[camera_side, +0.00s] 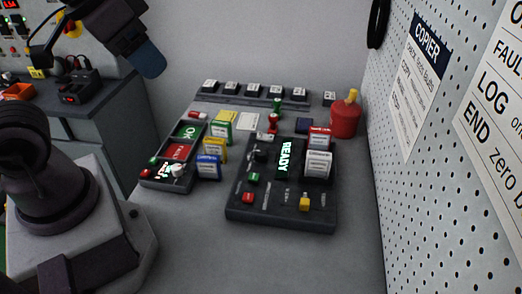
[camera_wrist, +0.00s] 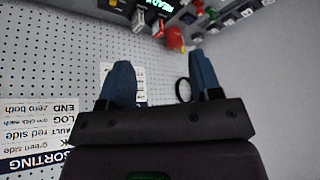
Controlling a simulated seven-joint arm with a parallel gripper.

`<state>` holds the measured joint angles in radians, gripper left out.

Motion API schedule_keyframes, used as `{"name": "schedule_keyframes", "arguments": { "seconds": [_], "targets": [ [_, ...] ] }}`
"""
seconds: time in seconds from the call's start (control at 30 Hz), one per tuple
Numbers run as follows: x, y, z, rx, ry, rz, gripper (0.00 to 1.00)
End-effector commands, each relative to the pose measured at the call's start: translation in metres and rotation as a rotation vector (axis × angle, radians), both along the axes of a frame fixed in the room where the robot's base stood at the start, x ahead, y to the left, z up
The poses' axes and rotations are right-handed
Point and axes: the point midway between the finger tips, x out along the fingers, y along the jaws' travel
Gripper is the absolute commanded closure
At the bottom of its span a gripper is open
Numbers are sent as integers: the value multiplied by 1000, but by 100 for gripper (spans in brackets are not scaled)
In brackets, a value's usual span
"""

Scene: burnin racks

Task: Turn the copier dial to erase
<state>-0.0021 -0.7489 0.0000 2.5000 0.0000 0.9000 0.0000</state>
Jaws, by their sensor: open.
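The copier (camera_side: 232,212) is a dark box on the table in the side view, with a lit READY display (camera_side: 285,158). A small dark knob (camera_side: 261,156) left of the display may be the dial; its setting is too small to read. My gripper (camera_side: 150,65) is high at the upper left, well away from the copier and touching nothing. The wrist view shows my gripper (camera_wrist: 160,58) open and empty, its two blue fingers apart. The READY display (camera_wrist: 158,5) is partly visible at the top edge there; the dial cannot be made out.
A second panel with OK and red displays (camera_side: 180,151) stands left of the copier, with coloured cartridges (camera_side: 208,166) between. A red can (camera_side: 345,118) stands behind right. A pegboard (camera_side: 440,190) with signs borders the right. The front table is clear.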

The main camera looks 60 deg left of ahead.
Motion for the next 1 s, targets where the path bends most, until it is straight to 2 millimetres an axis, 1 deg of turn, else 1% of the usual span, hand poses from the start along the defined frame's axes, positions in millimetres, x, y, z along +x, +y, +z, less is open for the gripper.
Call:
{"name": "schedule_keyframes", "arguments": {
  "seconds": [0.13, 0.27, 0.47, 0.57, 0.7, 0.8, 0.9, 0.97, 1.0],
  "targets": [
    [6, 3, -16, 2, 84, 15, 40],
    [27, 6, -33, 12, 202, 25, 40],
    [77, 13, -65, 53, 365, -58, 40],
    [104, 16, -87, 69, 431, -135, 40],
    [141, 20, -126, 85, 506, -276, 40],
    [165, 21, -154, 93, 537, -392, 40],
    [186, 22, -176, 105, 543, -506, 40],
    [199, 22, -185, 117, 532, -578, 40],
    [209, 21, -186, 135, 512, -635, 40]
  ]
}}
